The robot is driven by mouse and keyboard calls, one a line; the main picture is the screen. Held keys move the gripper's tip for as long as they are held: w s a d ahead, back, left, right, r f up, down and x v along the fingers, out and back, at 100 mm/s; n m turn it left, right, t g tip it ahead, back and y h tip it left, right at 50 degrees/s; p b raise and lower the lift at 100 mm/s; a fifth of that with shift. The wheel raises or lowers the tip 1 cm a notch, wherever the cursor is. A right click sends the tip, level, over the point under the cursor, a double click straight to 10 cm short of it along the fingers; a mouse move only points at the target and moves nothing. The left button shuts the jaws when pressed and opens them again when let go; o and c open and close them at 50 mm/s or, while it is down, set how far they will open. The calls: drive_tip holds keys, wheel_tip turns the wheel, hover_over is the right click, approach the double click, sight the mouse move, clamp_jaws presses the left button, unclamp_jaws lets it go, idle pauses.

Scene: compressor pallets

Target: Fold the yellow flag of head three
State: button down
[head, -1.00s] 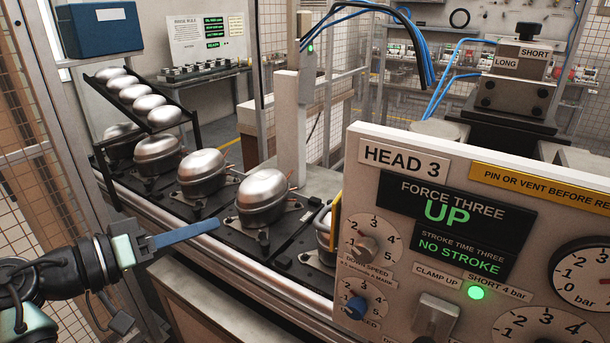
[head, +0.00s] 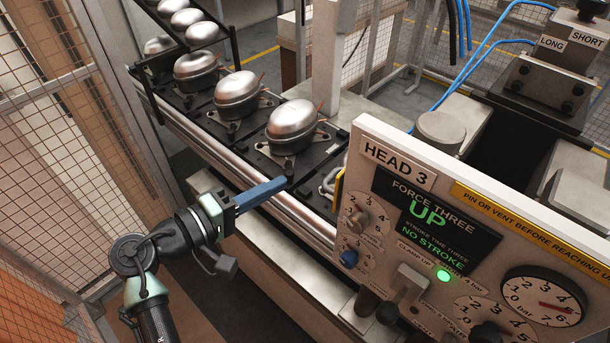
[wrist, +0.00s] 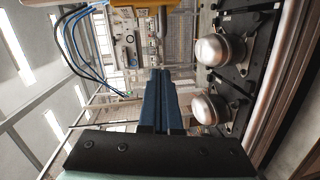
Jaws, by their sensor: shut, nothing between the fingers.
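The head three panel (head: 480,230) stands at the right, with its HEAD 3 label, an UP display and a lit green lamp. A narrow yellow piece (head: 338,187) shows at the panel's left edge, mostly hidden behind it; I cannot tell for certain that it is the flag. My gripper (head: 284,181) has long blue fingers, shut and empty, pointing right just in front of the conveyor, left of the yellow piece and apart from it. In the wrist view the fingers (wrist: 160,72) lie together. A yellow-orange part (wrist: 127,5) is cut off at the top there.
Several silver compressors, one nearest the panel (head: 292,125), sit on black pallets along the conveyor behind its metal rail (head: 195,140). Knobs and a lever (head: 408,285) stick out of the panel. A mesh fence (head: 65,120) stands at the left.

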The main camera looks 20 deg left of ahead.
drive_tip(key=w+d+p, duration=0.1)
drive_tip(key=d, duration=0.1)
drive_tip(key=w+d+f+p, duration=0.1)
drive_tip(key=w+d, duration=0.1)
drive_tip(key=shift+w+d+p, duration=0.2)
drive_tip(key=shift+d+p, duration=0.15)
drive_tip(key=shift+d, duration=0.05)
drive_tip(key=shift+w+d+f+b, duration=0.1)
drive_tip(key=shift+w+d+b, duration=0.3)
drive_tip(key=shift+d+b, duration=0.05)
